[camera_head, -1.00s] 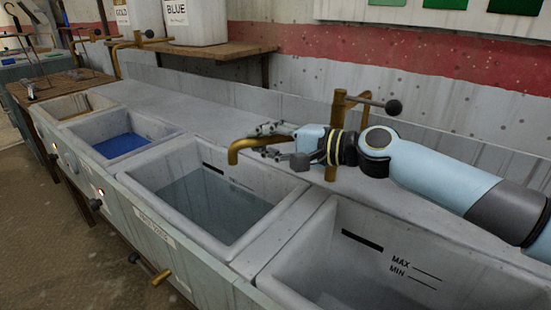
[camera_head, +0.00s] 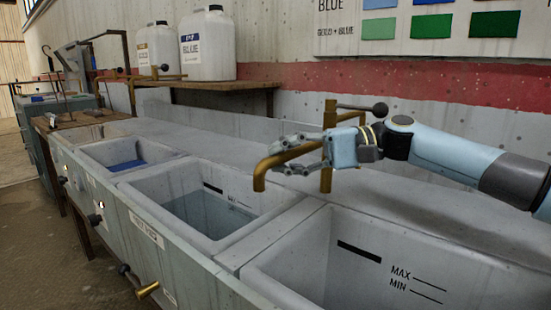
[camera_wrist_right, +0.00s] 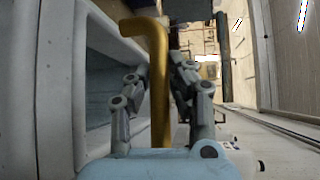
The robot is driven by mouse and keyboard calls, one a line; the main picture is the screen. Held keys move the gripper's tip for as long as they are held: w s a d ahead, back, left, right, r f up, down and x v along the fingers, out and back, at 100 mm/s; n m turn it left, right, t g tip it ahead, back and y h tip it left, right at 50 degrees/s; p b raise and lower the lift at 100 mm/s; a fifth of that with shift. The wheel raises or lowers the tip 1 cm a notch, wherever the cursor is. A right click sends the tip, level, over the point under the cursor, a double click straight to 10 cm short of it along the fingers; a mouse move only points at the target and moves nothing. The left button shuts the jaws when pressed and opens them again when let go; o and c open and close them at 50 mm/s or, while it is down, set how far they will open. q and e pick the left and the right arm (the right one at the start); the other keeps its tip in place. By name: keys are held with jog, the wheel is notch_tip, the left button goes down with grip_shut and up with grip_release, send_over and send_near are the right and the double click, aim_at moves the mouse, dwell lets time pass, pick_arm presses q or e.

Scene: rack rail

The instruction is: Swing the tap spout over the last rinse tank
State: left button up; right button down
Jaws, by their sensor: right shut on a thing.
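The brass tap has an upright column (camera_head: 328,118) behind the tanks, with a side lever ending in a black knob (camera_head: 380,109). My right gripper (camera_head: 294,154) is shut on its brass spout (camera_head: 260,178), and the fingers hide part of it. In the right wrist view the spout (camera_wrist_right: 158,90) runs between the two fingers (camera_wrist_right: 158,75). The spout's downturned end appears by the right back corner of the water-filled middle tank (camera_head: 205,210). The nearest tank (camera_head: 390,245), marked MAX and MIN, is at the right; its bottom is mostly out of view. My left gripper is not in view.
A broad divider (camera_head: 268,232) separates the two nearer tanks. A tank with blue liquid (camera_head: 125,164) lies farther left. Another brass tap (camera_head: 131,92) and white jugs (camera_head: 207,48) on a shelf stand behind. The ledge behind the tanks is mostly clear.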

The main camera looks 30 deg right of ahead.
jog(key=shift+s+d+f+n+g, duration=0.15)
jog(key=shift+s+f+n+g, duration=0.1)
jog(key=shift+s+n+g, duration=0.2)
jog(key=shift+y, duration=0.3)
jog(key=c, duration=1.2)
grip_release()
jog(key=shift+r, duration=0.1)
jog(key=v, duration=0.7)
jog(key=shift+d, duration=0.2)
jog(key=shift+c, duration=0.4)
